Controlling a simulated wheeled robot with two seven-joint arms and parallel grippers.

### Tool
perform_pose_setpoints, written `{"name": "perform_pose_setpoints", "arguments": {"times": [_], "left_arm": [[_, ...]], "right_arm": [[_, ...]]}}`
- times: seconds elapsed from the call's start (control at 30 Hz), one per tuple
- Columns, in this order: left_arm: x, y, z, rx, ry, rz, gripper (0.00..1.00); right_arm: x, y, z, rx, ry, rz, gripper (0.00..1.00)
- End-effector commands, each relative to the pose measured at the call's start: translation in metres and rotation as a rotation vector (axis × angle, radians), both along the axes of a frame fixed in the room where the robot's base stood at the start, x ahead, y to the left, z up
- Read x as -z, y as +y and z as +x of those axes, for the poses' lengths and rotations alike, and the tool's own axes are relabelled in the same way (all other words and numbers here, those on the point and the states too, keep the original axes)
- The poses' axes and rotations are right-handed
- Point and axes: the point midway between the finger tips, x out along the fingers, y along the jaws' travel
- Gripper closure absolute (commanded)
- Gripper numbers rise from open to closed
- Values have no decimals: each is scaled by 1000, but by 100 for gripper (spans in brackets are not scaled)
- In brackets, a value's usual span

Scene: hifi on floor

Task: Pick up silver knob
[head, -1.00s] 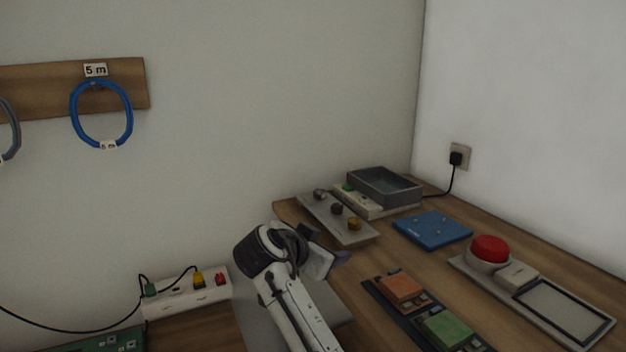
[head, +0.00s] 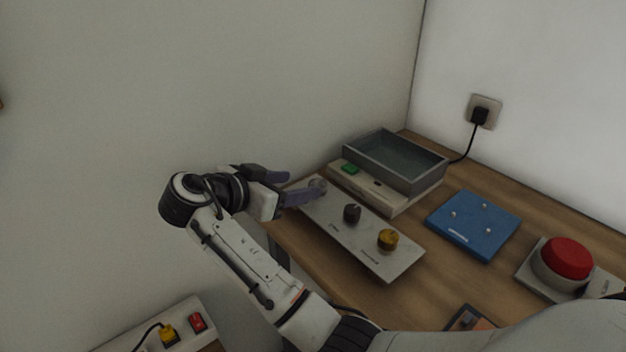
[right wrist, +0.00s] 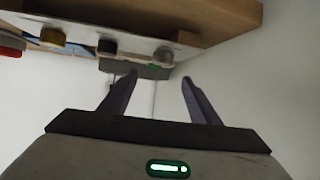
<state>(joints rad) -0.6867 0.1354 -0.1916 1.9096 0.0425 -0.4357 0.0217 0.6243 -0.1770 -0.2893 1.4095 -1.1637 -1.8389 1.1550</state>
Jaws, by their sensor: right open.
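The silver knob (head: 318,185) is at the far left end of a light grey panel (head: 365,238), partly hidden behind a finger of my right gripper (head: 302,184). The panel also carries a dark knob (head: 352,213) and a yellow knob (head: 387,239). In the right wrist view the silver knob (right wrist: 163,55) shows just beyond and between the fingertips of my right gripper (right wrist: 159,77). The gripper is open and empty, with its fingers pointing towards the knob. My left gripper is out of view.
Behind the panel stands a grey bin (head: 397,162) by a white unit with a green button (head: 349,168). A blue board (head: 473,225) and a red button (head: 568,257) lie to the right. Walls close in the back and right. A power strip (head: 172,325) is at lower left.

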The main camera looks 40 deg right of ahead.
Motion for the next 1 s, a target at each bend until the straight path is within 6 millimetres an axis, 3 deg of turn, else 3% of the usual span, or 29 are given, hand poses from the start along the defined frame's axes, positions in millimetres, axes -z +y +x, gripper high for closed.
{"name": "perform_pose_setpoints", "arguments": {"times": [0.1,0.33,0.6,0.83,1.0], "left_arm": [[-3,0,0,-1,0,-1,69],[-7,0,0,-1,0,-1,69],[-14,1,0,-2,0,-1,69],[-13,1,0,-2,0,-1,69],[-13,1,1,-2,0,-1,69]], "right_arm": [[8,-17,4,1,1,-2,44],[18,-31,10,0,1,-1,44],[39,-61,20,0,0,-1,44],[41,-63,21,-2,-1,1,44],[41,-63,21,-2,-1,1,71]]}}
